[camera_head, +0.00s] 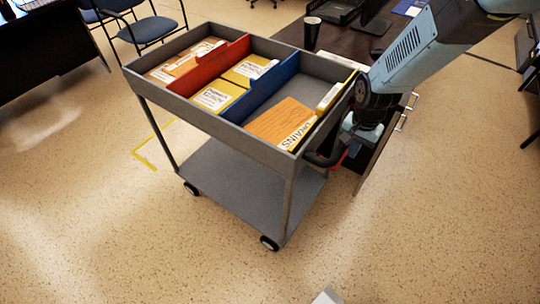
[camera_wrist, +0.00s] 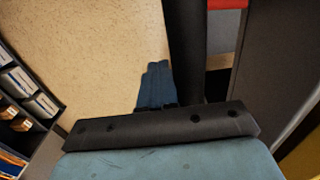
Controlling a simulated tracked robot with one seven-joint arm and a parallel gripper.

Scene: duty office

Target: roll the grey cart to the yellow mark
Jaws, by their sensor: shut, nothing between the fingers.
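The grey cart (camera_head: 235,190) stands upright on its wheels in the middle of the head view, with a top tray and a lower shelf. Its dark handle (camera_head: 322,160) sticks out at the right end. The yellow mark (camera_head: 145,160) is a tape line on the floor, left of and behind the cart, partly hidden by it. My gripper (camera_wrist: 157,68) is shut and empty, its blue fingers beside a dark bar (camera_wrist: 185,45) that looks like the handle. In the head view my gripper is at the handle end, its fingertips hard to see; contact cannot be told.
A dark desk (camera_head: 345,42) with a cup (camera_head: 312,32) is close behind the cart. Blue chairs (camera_head: 150,30) stand at back left. The front and left floor is clear.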

